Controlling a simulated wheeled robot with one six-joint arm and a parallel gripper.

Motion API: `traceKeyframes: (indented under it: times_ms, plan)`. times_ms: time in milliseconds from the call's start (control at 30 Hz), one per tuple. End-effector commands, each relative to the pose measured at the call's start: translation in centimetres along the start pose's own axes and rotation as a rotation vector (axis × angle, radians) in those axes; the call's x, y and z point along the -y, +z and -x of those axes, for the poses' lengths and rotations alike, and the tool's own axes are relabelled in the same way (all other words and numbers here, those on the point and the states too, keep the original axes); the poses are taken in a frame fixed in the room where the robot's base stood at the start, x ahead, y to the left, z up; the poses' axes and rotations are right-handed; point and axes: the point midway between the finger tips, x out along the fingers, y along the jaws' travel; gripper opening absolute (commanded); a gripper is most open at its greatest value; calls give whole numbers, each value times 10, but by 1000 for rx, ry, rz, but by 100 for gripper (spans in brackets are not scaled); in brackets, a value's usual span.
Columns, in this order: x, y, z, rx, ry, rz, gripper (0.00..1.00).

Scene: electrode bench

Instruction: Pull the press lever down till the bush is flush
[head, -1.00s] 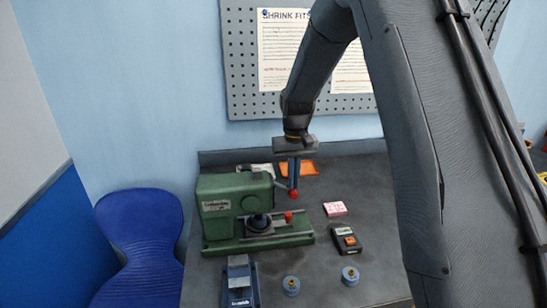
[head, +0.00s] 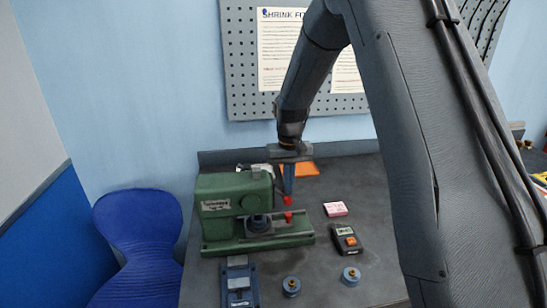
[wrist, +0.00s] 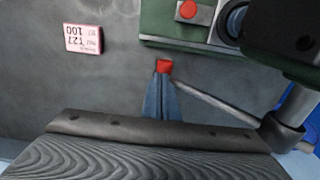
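The green press (head: 222,190) stands at the left of the bench; part of it also shows in the wrist view (wrist: 160,22). A dark blue round part (head: 258,223) sits under its ram; I cannot tell how far the bush is seated. The press lever (wrist: 215,105) is a thin grey rod with a red knob (wrist: 164,66). My gripper (head: 287,194) points down at the press's right side. Its fingers are together at the knob, which shows at their tips, and appear shut on it. The lever's pivot end is partly hidden in the head view.
A pink label block (head: 335,209) and a dark handheld meter (head: 346,239) lie right of the press. Two blue flanged parts (head: 291,286) (head: 351,276) and a blue fixture (head: 240,282) stand in front. An orange item (head: 306,169) lies behind. A blue chair (head: 137,240) stands left.

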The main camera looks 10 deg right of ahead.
Motion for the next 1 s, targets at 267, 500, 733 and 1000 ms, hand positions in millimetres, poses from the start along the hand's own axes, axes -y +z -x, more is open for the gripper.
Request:
traceKeyframes:
  times_ms: [267,500,733,1000]
  plan:
    - [0,2,-4,7,1,1,0]
    - [-1,3,-2,8,1,1,0]
    - [-10,3,12,8,1,1,0]
    - [-22,2,32,5,1,0,0]
